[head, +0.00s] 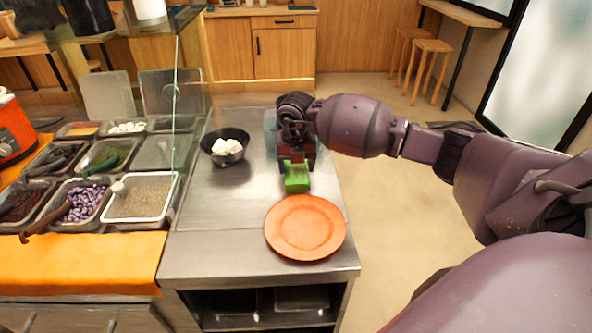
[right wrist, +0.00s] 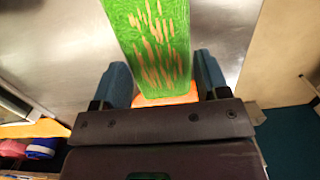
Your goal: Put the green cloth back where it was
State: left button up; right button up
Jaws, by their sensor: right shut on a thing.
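The green cloth (head: 297,183) hangs from my right gripper (head: 296,164) over the steel counter, just behind the orange plate (head: 305,228). In the right wrist view the cloth (right wrist: 152,40) is bright green with light tan streaks and lies between the two fingers (right wrist: 163,82). The right gripper is shut on it. I cannot tell whether the cloth's lower end touches the counter. My left gripper is not in view.
A black bowl (head: 226,146) with white pieces stands left of the gripper. Left of the glass pane are several topping trays, including a white-rimmed one (head: 140,215), and an orange mat (head: 80,263). Bare counter (head: 215,225) lies left of the plate.

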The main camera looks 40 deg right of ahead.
aim_at(296, 173)
jog(key=shift+f, duration=0.95)
jog(key=shift+f, duration=0.15)
jog(key=o, duration=1.2)
jog(key=shift+r, duration=0.3)
notch_tip(296, 173, up, 12)
jog(key=p, duration=0.1)
jog(key=shift+s+a+f, duration=0.15)
jog(key=shift+s+a, duration=0.2)
jog(key=shift+s, duration=0.05)
